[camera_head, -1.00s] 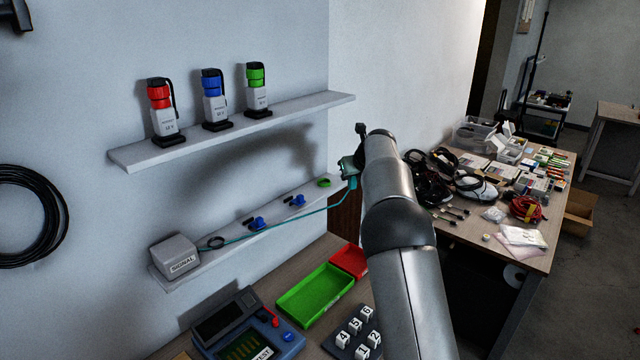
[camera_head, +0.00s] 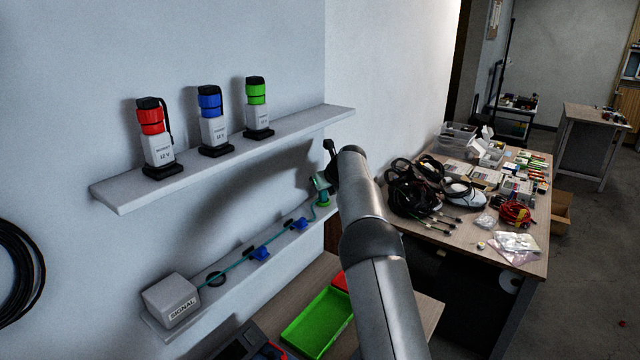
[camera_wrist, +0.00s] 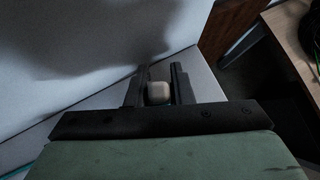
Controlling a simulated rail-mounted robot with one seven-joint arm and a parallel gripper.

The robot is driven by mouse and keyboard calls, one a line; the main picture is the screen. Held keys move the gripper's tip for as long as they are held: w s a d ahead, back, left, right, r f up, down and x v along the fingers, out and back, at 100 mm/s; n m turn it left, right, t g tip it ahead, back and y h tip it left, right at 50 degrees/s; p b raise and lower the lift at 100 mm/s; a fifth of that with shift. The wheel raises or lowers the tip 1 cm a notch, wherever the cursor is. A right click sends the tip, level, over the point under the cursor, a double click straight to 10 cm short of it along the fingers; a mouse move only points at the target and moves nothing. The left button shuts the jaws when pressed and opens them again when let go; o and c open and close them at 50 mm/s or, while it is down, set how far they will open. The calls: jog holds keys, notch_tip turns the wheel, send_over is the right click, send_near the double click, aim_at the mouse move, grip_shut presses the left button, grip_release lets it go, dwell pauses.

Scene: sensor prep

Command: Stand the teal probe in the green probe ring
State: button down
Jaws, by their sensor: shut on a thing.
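My gripper (camera_head: 320,182) is at the right end of the lower shelf, directly over the green probe ring (camera_head: 323,204). It is shut on the teal probe (camera_head: 322,193), whose pale blunt end (camera_wrist: 158,93) shows between the fingers (camera_wrist: 158,78) in the wrist view. The probe looks roughly upright, its lower end at the ring; I cannot tell whether it is inside. A teal cable (camera_head: 238,263) runs from the signal box (camera_head: 171,301) along the shelf, past two blue clips (camera_head: 261,253), (camera_head: 300,224), and up to the gripper.
The upper shelf (camera_head: 215,165) above carries red, blue and green-topped units. A wall stands close behind the lower shelf (camera_head: 213,299). A cluttered table (camera_head: 519,262) stands to the right.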

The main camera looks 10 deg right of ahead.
jog(key=shift+f, duration=0.2)
jog(key=shift+f, duration=0.1)
jog(key=c, duration=1.5)
grip_release()
jog(key=shift+c, duration=0.2)
